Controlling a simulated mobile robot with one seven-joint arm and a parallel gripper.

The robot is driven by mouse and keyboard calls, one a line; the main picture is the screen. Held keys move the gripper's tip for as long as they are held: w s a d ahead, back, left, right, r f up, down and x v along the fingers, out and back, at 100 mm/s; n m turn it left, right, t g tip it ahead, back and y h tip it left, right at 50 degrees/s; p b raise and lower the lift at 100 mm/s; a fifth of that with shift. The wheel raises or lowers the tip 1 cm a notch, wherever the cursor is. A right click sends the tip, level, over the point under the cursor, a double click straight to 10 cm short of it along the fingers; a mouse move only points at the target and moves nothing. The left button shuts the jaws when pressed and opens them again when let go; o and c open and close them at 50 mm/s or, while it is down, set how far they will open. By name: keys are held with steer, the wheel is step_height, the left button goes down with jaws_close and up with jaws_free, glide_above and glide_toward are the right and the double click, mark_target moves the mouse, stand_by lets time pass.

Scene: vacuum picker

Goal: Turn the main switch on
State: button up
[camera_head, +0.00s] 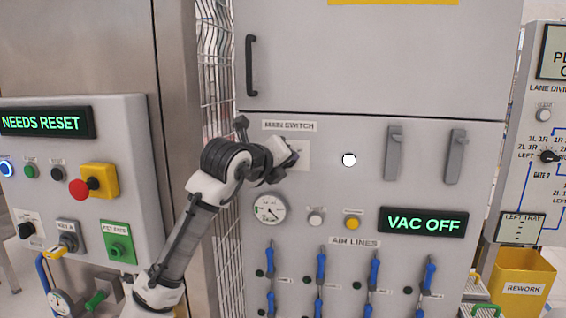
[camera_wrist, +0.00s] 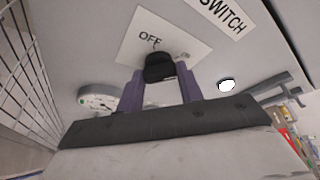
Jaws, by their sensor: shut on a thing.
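The main switch is on the grey cabinet face under a "MAIN SWITCH" label (camera_head: 289,126). Its pale plate (camera_head: 302,152) shows beside my gripper (camera_head: 287,162), which hides the handle in the head view. In the wrist view, the black switch handle (camera_wrist: 159,66) sits between the two purple fingers of my gripper (camera_wrist: 160,82), which is shut on it. The word "OFF" shows on the switch plate (camera_wrist: 190,44) just past the handle. The handle's exact angle is hard to tell. A display (camera_head: 422,222) below right reads "VAC OFF".
A round white lamp (camera_head: 349,160) is right of the switch, then two grey handles (camera_head: 394,153). A gauge (camera_head: 269,208) is just below my gripper. A wire mesh guard (camera_head: 213,80) stands close on the left. A left panel display (camera_head: 42,123) reads "NEEDS RESET".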

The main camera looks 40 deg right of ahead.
steer(key=shift+f, duration=0.2)
steer(key=o, duration=1)
steer(key=shift+r, duration=0.15)
steer(key=b+v, duration=0.3)
steer(key=v, duration=1.1)
steer(key=shift+s+d, duration=0.1)
